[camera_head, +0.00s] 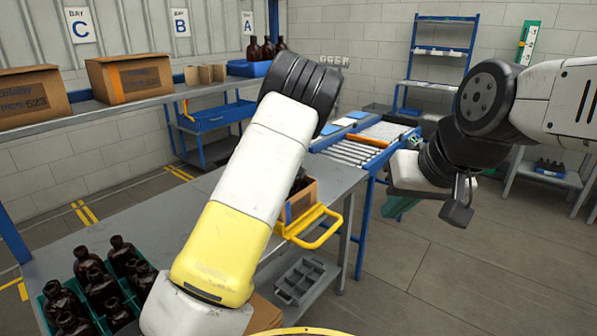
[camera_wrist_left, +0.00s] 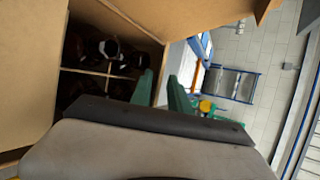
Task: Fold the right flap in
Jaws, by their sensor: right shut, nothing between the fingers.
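An open carton (camera_wrist_left: 100,83) fills the left of the left wrist view, with dark bottles (camera_wrist_left: 110,48) and dividers inside. One wide flap (camera_wrist_left: 28,75) stands at the left; another (camera_wrist_left: 215,12) spreads out at the top. I cannot tell which is the right flap. My left gripper (camera_wrist_left: 162,95) has its green fingers apart, at the carton's edge; contact is unclear. In the head view my left arm hides that gripper. A carton with bottles (camera_head: 301,203) shows partly behind that arm. My right gripper (camera_head: 459,205) is shut and empty, in the air at the right.
A green crate of amber bottles (camera_head: 105,280) stands on the grey bench (camera_head: 150,225) at the left. A yellow handle (camera_head: 318,238) sticks out at the bench's right edge. A grey divided tray (camera_head: 300,280) lies lower down. A roller conveyor (camera_head: 355,150) is behind; floor at the right is clear.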

